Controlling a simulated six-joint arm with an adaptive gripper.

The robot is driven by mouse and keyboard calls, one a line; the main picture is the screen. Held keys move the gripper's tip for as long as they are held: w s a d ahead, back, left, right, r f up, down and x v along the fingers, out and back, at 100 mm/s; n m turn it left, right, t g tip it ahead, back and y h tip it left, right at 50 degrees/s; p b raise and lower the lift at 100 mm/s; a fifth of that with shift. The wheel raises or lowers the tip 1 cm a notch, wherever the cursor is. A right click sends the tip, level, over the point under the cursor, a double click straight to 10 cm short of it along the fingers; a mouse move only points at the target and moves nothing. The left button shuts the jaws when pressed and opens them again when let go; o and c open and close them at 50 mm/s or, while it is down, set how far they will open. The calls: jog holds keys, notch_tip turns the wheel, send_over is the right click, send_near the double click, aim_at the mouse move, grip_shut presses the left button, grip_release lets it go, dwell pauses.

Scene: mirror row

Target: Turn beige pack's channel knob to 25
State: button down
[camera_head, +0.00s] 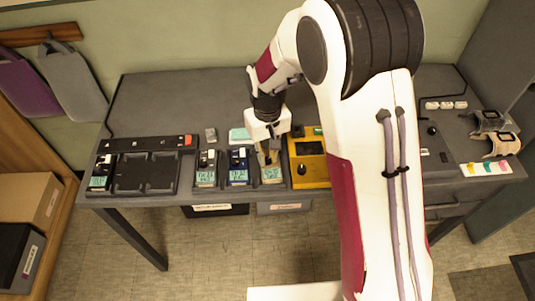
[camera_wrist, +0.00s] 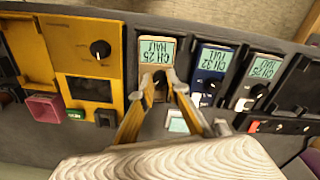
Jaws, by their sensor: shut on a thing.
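The beige pack (camera_head: 271,175) stands in the row on the desk, directly under my gripper (camera_head: 267,155). In the wrist view the beige pack (camera_wrist: 144,46) shows its green display upside down, and it appears to read CH 25. My gripper (camera_wrist: 161,78) has its yellow fingers closed around the pack's channel knob just beside the display. The knob is mostly hidden between the fingertips, so its pointer cannot be read.
On the other side is a yellow unit (camera_wrist: 95,60) with a black knob. A dark charging tray (camera_head: 145,172) lies farther left.

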aim_at(267, 159)
jog(key=c, duration=1.9)
grip_release()
jog(key=shift+r, duration=0.1)
jog(key=shift+r, duration=3.7)
